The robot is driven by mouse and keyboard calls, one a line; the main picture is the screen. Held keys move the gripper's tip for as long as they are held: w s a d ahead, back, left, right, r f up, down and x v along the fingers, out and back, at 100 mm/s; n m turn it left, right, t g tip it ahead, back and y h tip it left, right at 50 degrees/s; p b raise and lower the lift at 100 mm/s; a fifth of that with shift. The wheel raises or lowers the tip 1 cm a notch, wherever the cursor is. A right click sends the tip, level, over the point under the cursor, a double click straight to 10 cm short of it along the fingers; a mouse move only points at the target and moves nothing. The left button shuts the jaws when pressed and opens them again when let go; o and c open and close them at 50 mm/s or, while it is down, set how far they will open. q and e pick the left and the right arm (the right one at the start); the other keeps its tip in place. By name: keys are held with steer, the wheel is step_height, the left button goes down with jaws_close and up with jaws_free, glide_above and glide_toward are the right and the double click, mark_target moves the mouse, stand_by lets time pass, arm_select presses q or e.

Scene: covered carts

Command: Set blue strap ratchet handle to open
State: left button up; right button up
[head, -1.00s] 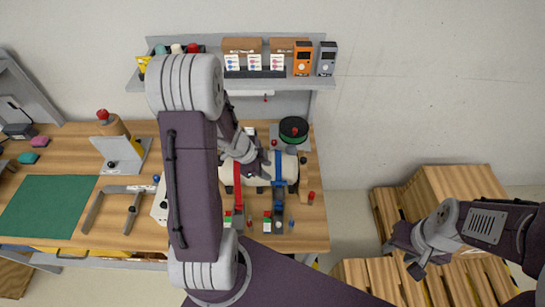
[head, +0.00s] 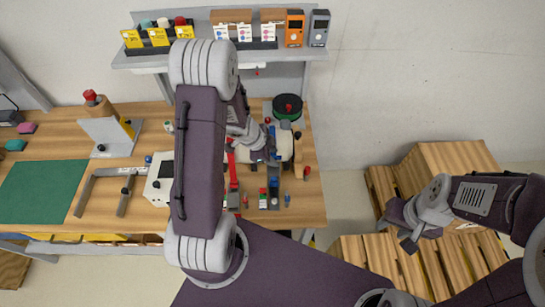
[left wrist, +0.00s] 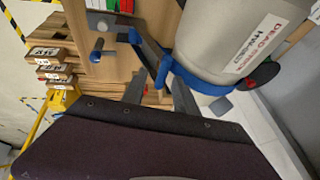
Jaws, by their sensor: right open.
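The blue strap (head: 273,143) runs over a pale cylinder (head: 287,148) on the workbench, with its blue ratchet (head: 274,186) towards the front. In the left wrist view the blue strap (left wrist: 212,82) wraps the cylinder (left wrist: 228,38). A grey metal bar (left wrist: 151,49) with blue parts lies beside it. My left gripper (head: 264,158) is over the strap and hides part of it. In the left wrist view its two fingers (left wrist: 160,90) are apart, with a blue piece near their tips; contact is unclear. My right gripper (head: 408,238) is open and empty, right of the bench.
A red strap (head: 232,168) lies left of the blue one. A green-and-black spool (head: 287,107) stands behind the cylinder. A shelf (head: 160,61) with boxes is at the back. Wooden pallets (head: 380,262) stand below my right gripper. A green mat (head: 42,188) is at the left.

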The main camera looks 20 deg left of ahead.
arm_select(q)
steer(key=shift+w+a, duration=0.1)
steer(key=shift+w, duration=0.05)
jaws_close()
stand_by(1.3)
